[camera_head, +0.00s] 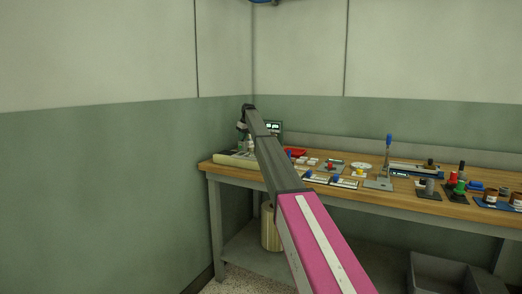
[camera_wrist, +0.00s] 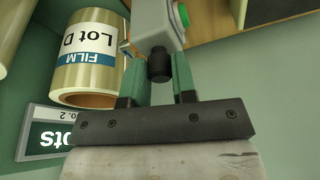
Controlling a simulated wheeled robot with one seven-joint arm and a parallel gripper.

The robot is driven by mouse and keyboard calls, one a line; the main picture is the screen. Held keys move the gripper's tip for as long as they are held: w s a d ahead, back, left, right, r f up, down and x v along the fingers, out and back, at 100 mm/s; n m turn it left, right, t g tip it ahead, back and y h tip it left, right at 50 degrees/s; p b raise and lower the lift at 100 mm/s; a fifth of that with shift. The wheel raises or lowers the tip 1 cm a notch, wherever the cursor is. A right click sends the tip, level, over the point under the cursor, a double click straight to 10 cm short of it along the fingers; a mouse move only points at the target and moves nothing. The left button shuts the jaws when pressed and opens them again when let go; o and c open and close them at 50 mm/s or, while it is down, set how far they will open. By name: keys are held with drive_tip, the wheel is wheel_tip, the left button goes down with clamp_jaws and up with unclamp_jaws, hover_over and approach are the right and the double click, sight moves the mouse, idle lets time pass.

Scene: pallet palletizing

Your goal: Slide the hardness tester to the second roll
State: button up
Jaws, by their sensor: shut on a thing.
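In the wrist view my gripper (camera_wrist: 158,78) has its two green fingers closed around the black knob of a grey device with a green button, which I take as the hardness tester (camera_wrist: 152,22). Part of another roll (camera_wrist: 10,35) shows at the left edge. In the head view the far end of my arm is over the left end of the bench, where the tester and gripper are too small to make out.
The wooden bench (camera_head: 455,208) holds several small fixtures and a stand with a blue top (camera_head: 388,141). A sign ending "ots No. 2" (camera_wrist: 42,137) is beside the Lot D roll. Walls close in behind and left.

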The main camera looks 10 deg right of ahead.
drive_tip(key=shift+w+a, duration=0.3)
drive_tip(key=shift+a, duration=0.1)
drive_tip(key=shift+w+a, duration=0.25)
drive_tip(key=shift+a, duration=0.05)
idle(0.5)
drive_tip(key=o, duration=1)
drive_tip(key=shift+c, duration=0.2)
drive_tip(key=shift+r, duration=0.1)
